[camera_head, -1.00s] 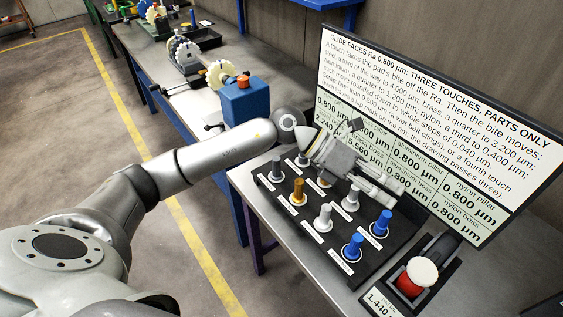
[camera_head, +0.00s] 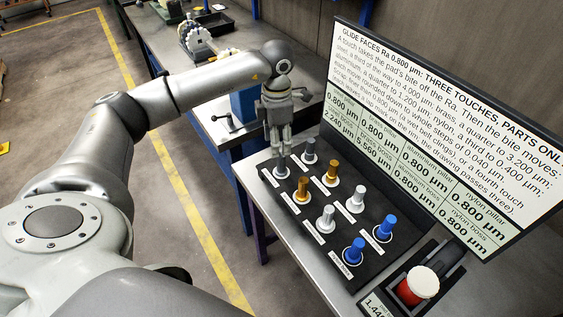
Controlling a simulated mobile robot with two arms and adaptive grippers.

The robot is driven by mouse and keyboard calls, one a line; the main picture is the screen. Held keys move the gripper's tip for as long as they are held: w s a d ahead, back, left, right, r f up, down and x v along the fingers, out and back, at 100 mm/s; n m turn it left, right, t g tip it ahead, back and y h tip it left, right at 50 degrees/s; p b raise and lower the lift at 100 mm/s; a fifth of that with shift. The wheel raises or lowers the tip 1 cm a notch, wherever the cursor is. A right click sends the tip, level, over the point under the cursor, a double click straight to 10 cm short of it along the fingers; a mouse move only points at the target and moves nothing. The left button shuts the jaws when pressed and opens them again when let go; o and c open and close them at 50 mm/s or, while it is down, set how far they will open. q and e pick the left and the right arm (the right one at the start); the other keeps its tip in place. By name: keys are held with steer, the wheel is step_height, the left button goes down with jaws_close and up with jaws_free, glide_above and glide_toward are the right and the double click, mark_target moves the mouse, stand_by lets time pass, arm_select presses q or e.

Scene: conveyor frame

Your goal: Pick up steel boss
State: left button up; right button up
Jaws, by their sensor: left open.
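A rack (camera_head: 372,262) on the table holds two rows of upright parts. The grey steel-coloured part (camera_head: 282,173) at the left end of the front row is mostly hidden by my left gripper (camera_head: 281,158), which points down over it with open fingers. I cannot tell whether they touch it. A second grey part (camera_head: 309,152) stands behind it to the right. The small rack labels are too small to read, so I cannot confirm which grey part is the steel boss. My right gripper is not in view.
Brass parts (camera_head: 302,188), pale aluminium parts (camera_head: 326,217) and blue parts (camera_head: 383,228) stand close by in the rack. A large text board (camera_head: 440,130) rises behind it. A red-based pad with a white top (camera_head: 424,282) sits at front right.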

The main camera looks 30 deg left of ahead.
mark_target(281, 154)
arm_select(q)
steer(key=shift+d+f+p, duration=0.25)
steer(key=shift+f+p, duration=0.15)
steer(key=shift+f, duration=0.2)
steer(key=f, duration=0.1)
steer(key=f+p, duration=0.1)
steer(key=f, duration=0.1)
steer(key=shift+d+f, duration=0.3)
steer(key=shift+w+f, duration=0.1)
steer(key=shift+f, duration=0.35)
steer(key=shift+c, duration=0.3)
steer(key=shift+r, duration=0.1)
jaws_close()
